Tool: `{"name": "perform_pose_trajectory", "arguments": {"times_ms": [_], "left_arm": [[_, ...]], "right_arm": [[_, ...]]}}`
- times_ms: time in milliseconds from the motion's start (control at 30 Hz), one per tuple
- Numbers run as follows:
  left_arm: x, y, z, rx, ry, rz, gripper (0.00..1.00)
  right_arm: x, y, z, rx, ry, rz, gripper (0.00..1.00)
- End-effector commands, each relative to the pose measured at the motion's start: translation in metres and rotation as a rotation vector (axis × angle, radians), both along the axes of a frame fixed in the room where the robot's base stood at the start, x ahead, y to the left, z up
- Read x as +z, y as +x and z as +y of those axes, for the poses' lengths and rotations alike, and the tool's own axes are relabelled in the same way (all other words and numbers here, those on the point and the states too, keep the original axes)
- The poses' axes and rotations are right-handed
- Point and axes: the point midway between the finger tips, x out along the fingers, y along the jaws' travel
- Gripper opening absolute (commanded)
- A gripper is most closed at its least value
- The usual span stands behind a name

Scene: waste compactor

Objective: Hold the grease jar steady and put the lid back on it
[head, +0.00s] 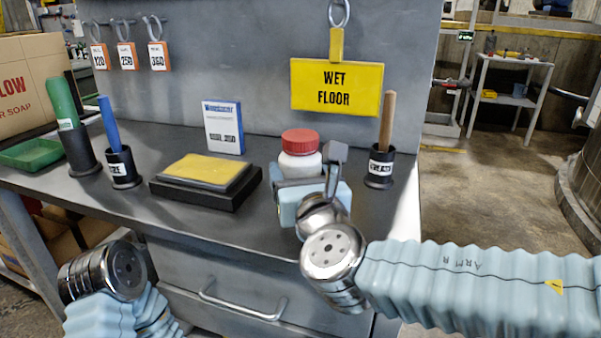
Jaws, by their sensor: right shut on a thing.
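The white grease jar (300,165) stands on the grey bench top near the right end. Its red lid (300,142) sits on top of the jar and looks level; I cannot tell how firmly it is seated. My right gripper (302,182) reaches the jar from the front and is shut on the jar's white body, below the lid. The gripper's light blue housing hides the lower part of the jar. My left arm shows only at the lower left, in front of the bench; its gripper is not visible.
A black block with a yellow pad (208,170) lies left of the jar. A black holder with a wooden handle (387,115) stands close on the right. A blue-and-white box (223,127) stands behind. A wet floor sign (337,87) hangs above. The bench front between is clear.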

Motion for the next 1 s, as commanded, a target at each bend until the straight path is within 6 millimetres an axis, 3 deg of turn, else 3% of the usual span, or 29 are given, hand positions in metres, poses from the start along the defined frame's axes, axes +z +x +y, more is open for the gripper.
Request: {"name": "perform_pose_trajectory", "arguments": {"times_ms": [100,133,267,633,767,1000], "left_arm": [[-0.005,0.0,0.0,0.0,0.0,0.0,0.87],[-0.003,0.0,0.0,0.0,0.0,0.0,0.87],[-0.003,0.0,0.0,0.0,0.0,0.0,0.87],[0.003,0.0,0.0,0.0,0.0,0.0,0.87],[-0.002,0.0,0.0,0.0,0.0,0.0,0.87],[-0.005,0.0,0.0,0.001,0.0,0.0,0.87]], "right_arm": [[-0.003,0.0,0.0,0.0,0.001,-0.002,0.0],[-0.002,0.0,0.0,0.0,0.0,0.0,0.79],[-0.002,0.0,0.0,0.0,0.0,0.0,0.98],[0.003,-0.001,0.0,0.0,0.0,0.0,0.99],[0.0,-0.019,-0.004,0.002,0.001,-0.002,0.99],[0.001,-0.07,-0.015,0.002,0.003,-0.003,0.99]]}}
